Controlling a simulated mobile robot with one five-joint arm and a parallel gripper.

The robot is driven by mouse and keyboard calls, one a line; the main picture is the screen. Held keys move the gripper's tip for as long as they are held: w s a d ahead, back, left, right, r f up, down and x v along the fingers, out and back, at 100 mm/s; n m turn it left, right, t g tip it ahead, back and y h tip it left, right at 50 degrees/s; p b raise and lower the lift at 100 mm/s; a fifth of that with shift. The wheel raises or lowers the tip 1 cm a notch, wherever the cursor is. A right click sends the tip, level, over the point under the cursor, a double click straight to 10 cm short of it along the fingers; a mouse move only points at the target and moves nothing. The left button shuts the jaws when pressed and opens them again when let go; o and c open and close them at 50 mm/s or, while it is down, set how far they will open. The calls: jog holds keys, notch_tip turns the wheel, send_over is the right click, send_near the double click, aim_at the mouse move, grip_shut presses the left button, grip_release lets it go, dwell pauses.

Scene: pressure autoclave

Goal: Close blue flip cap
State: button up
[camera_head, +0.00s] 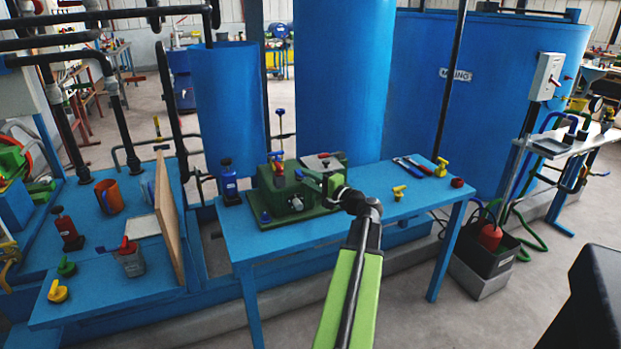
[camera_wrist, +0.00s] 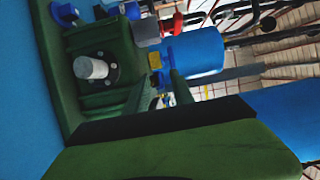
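I cannot tell for sure which part is the blue flip cap. A green machine (camera_head: 285,192) stands on the blue table, with a small blue knob (camera_head: 265,217) low at its front left and a blue-topped stem (camera_head: 279,113) rising above it. In the wrist view, the machine's green face (camera_wrist: 105,65) carries a pale round stub (camera_wrist: 90,68), and a small blue part (camera_wrist: 65,13) shows at the upper left. My gripper (camera_head: 318,179) is at the machine's right front. In the wrist view its two green fingertips (camera_wrist: 160,92) look apart, with nothing seen between them.
A blue bottle (camera_head: 229,180) with a dark top stands left of the machine. Pliers (camera_head: 412,167), yellow valves (camera_head: 398,192) and a red knob (camera_head: 457,183) lie to the right on the blue table (camera_head: 300,238). Tall blue tanks (camera_head: 343,80) stand behind. The table's front strip is clear.

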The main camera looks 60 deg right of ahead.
jog(key=v, duration=1.7)
jog(key=shift+w, duration=0.1)
